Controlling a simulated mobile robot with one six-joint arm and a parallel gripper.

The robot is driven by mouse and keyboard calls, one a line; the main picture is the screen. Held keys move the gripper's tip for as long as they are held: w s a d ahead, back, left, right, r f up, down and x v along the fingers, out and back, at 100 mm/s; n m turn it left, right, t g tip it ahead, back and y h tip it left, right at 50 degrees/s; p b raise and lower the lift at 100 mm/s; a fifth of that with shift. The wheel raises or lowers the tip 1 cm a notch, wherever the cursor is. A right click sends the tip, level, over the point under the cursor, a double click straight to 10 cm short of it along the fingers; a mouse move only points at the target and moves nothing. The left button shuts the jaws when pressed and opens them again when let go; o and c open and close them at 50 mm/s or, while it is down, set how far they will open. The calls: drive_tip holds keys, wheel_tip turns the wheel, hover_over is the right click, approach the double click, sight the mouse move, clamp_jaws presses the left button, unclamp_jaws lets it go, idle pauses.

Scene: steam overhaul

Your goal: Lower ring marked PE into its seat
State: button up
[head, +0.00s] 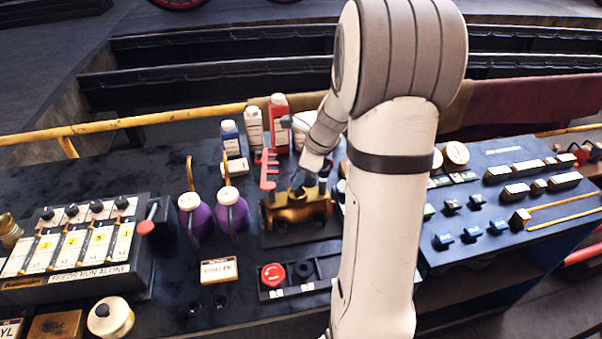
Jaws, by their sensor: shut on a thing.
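My gripper (306,182) points down over a brass valve-like body (299,211) at the middle of the bench. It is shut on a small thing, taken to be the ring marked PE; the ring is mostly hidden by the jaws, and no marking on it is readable. The brass body has an opening on top, close under the jaws. I cannot tell whether the held thing touches it. A small card (218,270) with dark lettering lies in front and to the left; its letters are hard to read.
A red upright toothed piece (267,170) stands close left of the gripper. Purple oil cans (232,208) stand further left, bottles (279,122) behind. A red knob (273,275) sits in front. A labelled rack (75,250) is far left.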

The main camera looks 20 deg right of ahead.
drive_tip(key=shift+f, duration=0.4)
drive_tip(key=shift+f+b, duration=0.5)
drive_tip(key=shift+f, duration=0.05)
drive_tip(key=shift+f, duration=0.25)
idle(0.5)
drive_tip(key=shift+f, duration=0.15)
drive_tip(key=o, duration=1.3)
drive_tip(key=shift+o, duration=0.2)
